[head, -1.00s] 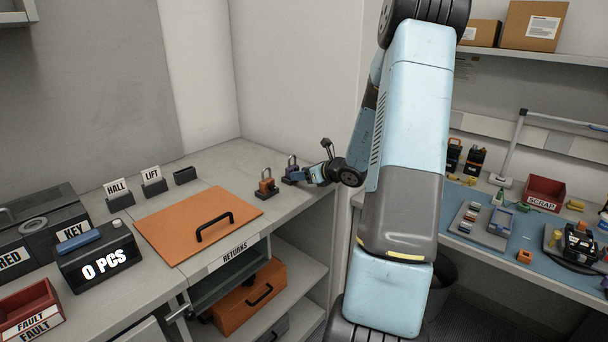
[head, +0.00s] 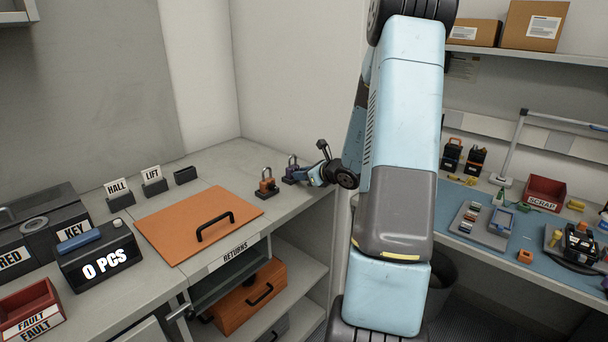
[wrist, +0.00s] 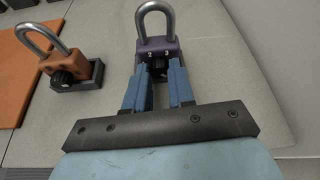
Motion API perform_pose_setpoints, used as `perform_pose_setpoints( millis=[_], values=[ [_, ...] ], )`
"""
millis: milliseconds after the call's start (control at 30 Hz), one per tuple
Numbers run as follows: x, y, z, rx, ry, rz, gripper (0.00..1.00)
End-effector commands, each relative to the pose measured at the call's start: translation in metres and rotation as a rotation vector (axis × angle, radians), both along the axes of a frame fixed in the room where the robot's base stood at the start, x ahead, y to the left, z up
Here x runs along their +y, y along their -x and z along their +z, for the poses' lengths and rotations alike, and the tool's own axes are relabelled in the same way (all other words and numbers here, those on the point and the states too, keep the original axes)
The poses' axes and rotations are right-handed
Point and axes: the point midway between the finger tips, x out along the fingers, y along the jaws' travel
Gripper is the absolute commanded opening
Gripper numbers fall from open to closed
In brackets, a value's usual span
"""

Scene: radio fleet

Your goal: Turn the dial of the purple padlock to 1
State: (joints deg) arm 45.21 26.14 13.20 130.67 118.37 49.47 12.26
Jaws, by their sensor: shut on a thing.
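The purple padlock (wrist: 154,45) stands upright with its shackle closed, at the top middle of the wrist view. It also shows in the head view (head: 290,176) at the back of the left bench. Its face shows the digits 2 and 3 on either side above a dark dial (wrist: 158,66). My gripper (wrist: 160,68) is at the front of the padlock with its two blue fingers on either side of the dial, shut on it. The fingers partly hide the dial, and I cannot read its setting. In the head view my gripper comes in from the right.
An orange padlock (wrist: 73,68) stands in a dark holder just left of the purple one. An orange panel with a black handle (head: 165,232) lies on the bench further left. The bench's right edge is close to my gripper.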

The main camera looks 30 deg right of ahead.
Motion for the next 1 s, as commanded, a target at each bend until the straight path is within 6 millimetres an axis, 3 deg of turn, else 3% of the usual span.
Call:
perform_pose_setpoints(
  millis=[533, 567, 600, 800, 1000],
  values=[
    [0.0007, 0.0003, -0.0001, -0.028, 0.083, -0.001, 0.00],
    [0.0007, 0.0003, -0.0001, -0.028, 0.083, -0.001, 0.26],
    [0.0007, 0.0003, -0.0001, -0.028, 0.083, 0.000, 0.30],
    [0.0008, 0.0003, -0.0001, -0.028, 0.083, 0.000, 0.49],
    [0.0009, 0.0003, -0.0001, -0.028, 0.083, 0.000, 0.50]
  ],
)
